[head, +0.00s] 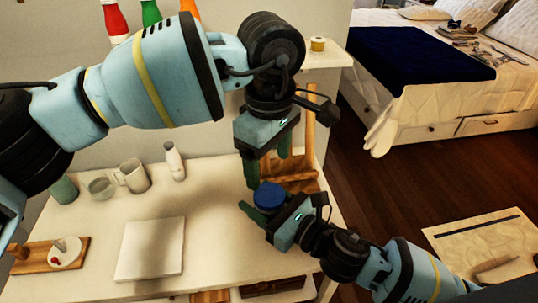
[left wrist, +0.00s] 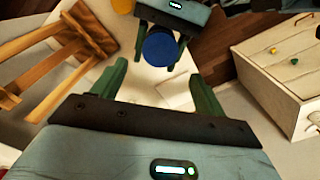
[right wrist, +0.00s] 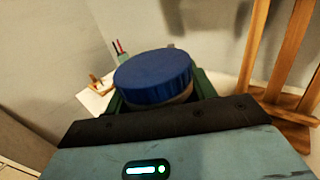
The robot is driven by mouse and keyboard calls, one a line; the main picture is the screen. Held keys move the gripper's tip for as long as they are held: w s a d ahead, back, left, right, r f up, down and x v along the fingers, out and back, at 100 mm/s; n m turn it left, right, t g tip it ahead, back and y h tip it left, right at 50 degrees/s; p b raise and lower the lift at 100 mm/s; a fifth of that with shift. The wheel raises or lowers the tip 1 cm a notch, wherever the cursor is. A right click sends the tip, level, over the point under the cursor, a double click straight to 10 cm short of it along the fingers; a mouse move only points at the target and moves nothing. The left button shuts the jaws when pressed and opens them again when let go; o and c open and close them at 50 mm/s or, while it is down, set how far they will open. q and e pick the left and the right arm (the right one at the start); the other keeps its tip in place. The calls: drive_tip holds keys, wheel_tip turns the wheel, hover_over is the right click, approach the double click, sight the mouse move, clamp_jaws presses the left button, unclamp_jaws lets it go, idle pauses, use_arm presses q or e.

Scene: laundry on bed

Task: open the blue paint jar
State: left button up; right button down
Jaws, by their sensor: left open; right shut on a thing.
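The blue paint jar (head: 269,195) has a round blue lid and is held near the right end of the white table. Its lid also shows in the left wrist view (left wrist: 160,49) and, with a pale band below it, in the right wrist view (right wrist: 153,76). My right gripper (head: 262,212) is shut on the jar's body, below the lid. My left gripper (head: 268,168) is open and empty, pointing down just above the lid. In the left wrist view the lid appears between and beyond the open fingers (left wrist: 160,77). The lid is on the jar.
A wooden easel (head: 308,125) stands close behind the grippers. The white table (head: 215,235) carries a pale pad (head: 152,248), a mug (head: 132,176), a white bottle (head: 174,160) and a wooden board (head: 20,266). A bed (head: 430,70) stands across the floor.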

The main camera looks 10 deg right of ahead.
sight(269, 194)
use_arm(q)
drive_tip(key=shift+f, duration=3.75)
drive_tip(key=c, duration=1)
drive_tip(key=n, duration=0.6)
drive_tip(key=shift+n, duration=0.4)
drive_tip(key=o, duration=1.1)
drive_tip(key=shift+r, duration=0.15)
drive_tip(key=shift+r, duration=2.15)
drive_tip(key=shift+c, duration=0.5)
